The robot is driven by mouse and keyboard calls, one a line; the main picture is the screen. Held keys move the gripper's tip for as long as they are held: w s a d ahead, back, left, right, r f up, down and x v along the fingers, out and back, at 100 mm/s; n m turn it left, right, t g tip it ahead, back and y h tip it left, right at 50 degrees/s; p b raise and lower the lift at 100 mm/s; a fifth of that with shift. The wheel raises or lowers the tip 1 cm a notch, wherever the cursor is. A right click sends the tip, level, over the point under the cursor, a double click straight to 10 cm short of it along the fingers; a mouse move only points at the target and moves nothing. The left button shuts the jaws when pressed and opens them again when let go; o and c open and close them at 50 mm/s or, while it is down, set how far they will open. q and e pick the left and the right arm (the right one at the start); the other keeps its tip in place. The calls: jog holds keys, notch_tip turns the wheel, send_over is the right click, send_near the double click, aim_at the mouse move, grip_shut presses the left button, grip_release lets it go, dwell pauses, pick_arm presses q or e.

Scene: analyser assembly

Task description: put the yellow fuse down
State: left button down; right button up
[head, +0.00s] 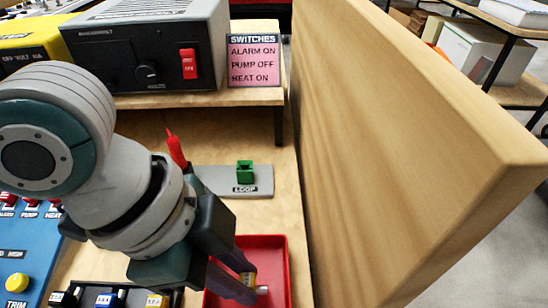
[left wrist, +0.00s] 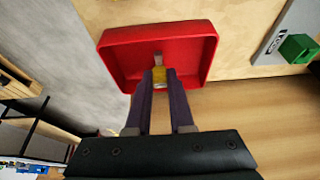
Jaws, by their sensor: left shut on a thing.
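The yellow fuse (head: 249,280) has a yellow band and metal ends. My left gripper (head: 240,285) is shut on it over the red tray (head: 278,252) in the head view. In the left wrist view, the fuse (left wrist: 160,73) is between the fingertips of the left gripper (left wrist: 160,82), with one metal end pointing into the red tray (left wrist: 108,47). The tray around it looks empty. I cannot tell whether the fuse touches the tray floor. My right gripper is not in view.
A tall wooden panel (head: 385,150) stands close to the tray's right. Behind the tray is a grey LOOP plate (head: 258,180) with a green block (head: 244,167). A rack of fuses (head: 115,297) and a blue control panel (head: 22,250) lie left.

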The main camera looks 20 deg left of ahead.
pick_arm(q)
jog(key=shift+f, duration=0.6)
jog(key=c, duration=0.8)
grip_release()
jog(key=shift+r, duration=0.1)
